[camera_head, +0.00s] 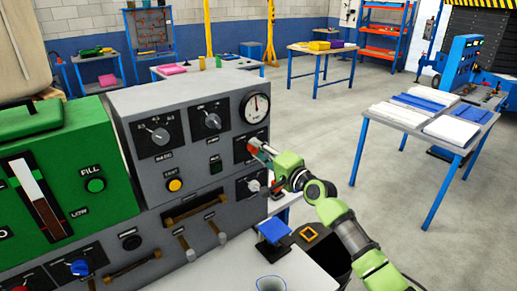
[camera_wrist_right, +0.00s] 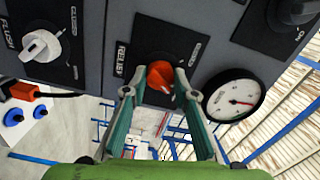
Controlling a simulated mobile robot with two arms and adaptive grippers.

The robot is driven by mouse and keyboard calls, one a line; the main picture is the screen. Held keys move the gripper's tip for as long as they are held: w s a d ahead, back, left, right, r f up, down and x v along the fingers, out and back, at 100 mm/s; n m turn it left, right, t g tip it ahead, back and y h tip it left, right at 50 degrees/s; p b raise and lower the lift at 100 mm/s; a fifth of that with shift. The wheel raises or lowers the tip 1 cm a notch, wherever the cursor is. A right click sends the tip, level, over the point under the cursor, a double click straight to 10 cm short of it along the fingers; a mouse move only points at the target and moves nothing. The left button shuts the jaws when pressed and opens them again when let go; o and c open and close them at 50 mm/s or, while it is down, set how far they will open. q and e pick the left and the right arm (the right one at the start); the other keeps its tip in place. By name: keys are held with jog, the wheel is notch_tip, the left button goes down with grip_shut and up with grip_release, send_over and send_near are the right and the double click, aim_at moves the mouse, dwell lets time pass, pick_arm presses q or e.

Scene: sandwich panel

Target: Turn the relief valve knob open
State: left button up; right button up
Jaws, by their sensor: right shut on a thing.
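The relief valve knob is the orange-red knob (camera_wrist_right: 160,74) on a black plate lettered RELIEF in the right wrist view. In the head view its red knob (camera_head: 251,147) shows in part on the grey panel (camera_head: 190,92), below the pressure gauge (camera_head: 256,107). My right gripper (camera_wrist_right: 157,84) is shut on the knob, with one finger on each side of it. In the head view the right gripper (camera_head: 262,152) reaches the panel from the right, and its fingers partly hide the knob. The knob's exact angle is hard to read. My left gripper is not in view.
A white-handled knob marked FLUSH (camera_wrist_right: 40,45) sits beside the relief plate; the gauge (camera_wrist_right: 235,98) is on its other side. Other dials, a yellow button (camera_head: 174,185) and brown handles are close by. A green unit (camera_head: 95,185) stands at left. Open floor lies to the right.

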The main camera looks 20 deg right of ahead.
jog(key=shift+m+p, duration=0.35)
jog(key=shift+m, duration=0.75)
jog(key=o, duration=1.1)
jog(key=v, duration=1.2)
